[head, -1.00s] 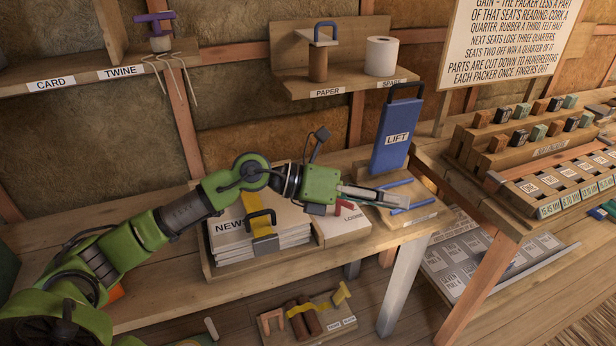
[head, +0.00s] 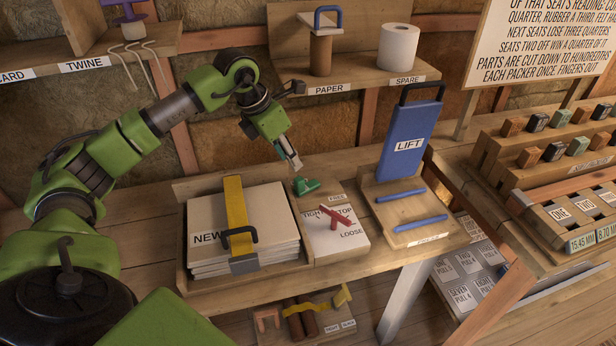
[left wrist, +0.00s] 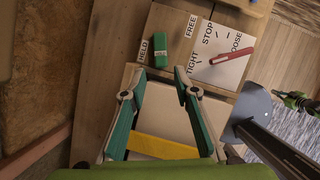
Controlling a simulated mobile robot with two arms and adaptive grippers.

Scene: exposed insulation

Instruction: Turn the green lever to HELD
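The green lever (head: 306,186) sits on the bench behind the white card with the red pointer, close to the FREE label (head: 337,197). In the left wrist view the lever (left wrist: 160,52) lies between the HELD label (left wrist: 145,50) and the FREE label, nearer HELD. My left gripper (head: 292,160) hangs just behind and above the lever in the head view. In the left wrist view its fingers (left wrist: 160,74) are spread and empty, with the lever just beyond the tips. A small green and dark part (left wrist: 295,100) at the right edge looks like my right gripper; its fingers are unclear.
The paper stack (head: 235,225) with a yellow strap stands left of the lever. The red pointer (head: 336,219) is close in front. The blue LIFT panel (head: 408,142) stands to the right, with blue bars before it. A shelf (head: 350,80) is above.

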